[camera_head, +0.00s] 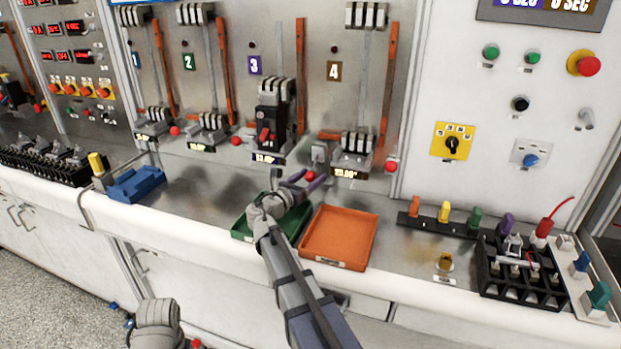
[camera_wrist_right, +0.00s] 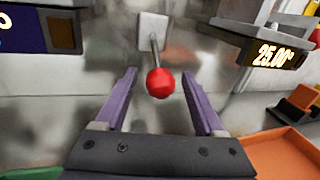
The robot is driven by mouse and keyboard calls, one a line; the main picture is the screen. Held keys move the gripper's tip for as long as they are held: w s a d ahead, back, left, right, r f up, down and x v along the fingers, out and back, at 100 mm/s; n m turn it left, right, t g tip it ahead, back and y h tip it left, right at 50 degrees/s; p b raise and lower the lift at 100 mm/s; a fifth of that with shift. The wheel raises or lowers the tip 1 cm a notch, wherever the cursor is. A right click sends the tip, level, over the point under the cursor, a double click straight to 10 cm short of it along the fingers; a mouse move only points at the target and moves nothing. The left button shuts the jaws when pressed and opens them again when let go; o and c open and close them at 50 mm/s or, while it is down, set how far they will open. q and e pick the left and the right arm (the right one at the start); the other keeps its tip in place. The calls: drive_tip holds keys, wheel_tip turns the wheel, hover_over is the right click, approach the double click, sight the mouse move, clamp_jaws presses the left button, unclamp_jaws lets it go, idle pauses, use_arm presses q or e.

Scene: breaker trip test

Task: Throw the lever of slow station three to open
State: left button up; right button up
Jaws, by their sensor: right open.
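Slow station three, under the purple "3" label (camera_head: 255,65), has a black breaker (camera_head: 270,118) on the panel. Its lever has a red ball knob (camera_head: 311,175) on a thin rod from a pale plate (camera_head: 318,152). In the right wrist view the red ball (camera_wrist_right: 160,83) hangs below the plate (camera_wrist_right: 153,30), the rod tilted slightly. My right gripper (camera_head: 307,182) is open at the knob. In the wrist view its purple fingers stand on both sides of the ball, with gaps visible. Part of my left arm shows at bottom left; its fingers cannot be made out.
A green tray (camera_head: 240,230) lies under my right gripper, with an orange tray (camera_head: 340,237) to its right. A blue tray (camera_head: 137,183) is farther left. Station four's red knob (camera_head: 391,167) is to the right. A black fixture (camera_head: 520,275) stands at the counter's right.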

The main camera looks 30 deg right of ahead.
clamp_jaws()
idle(0.7)
idle(0.8)
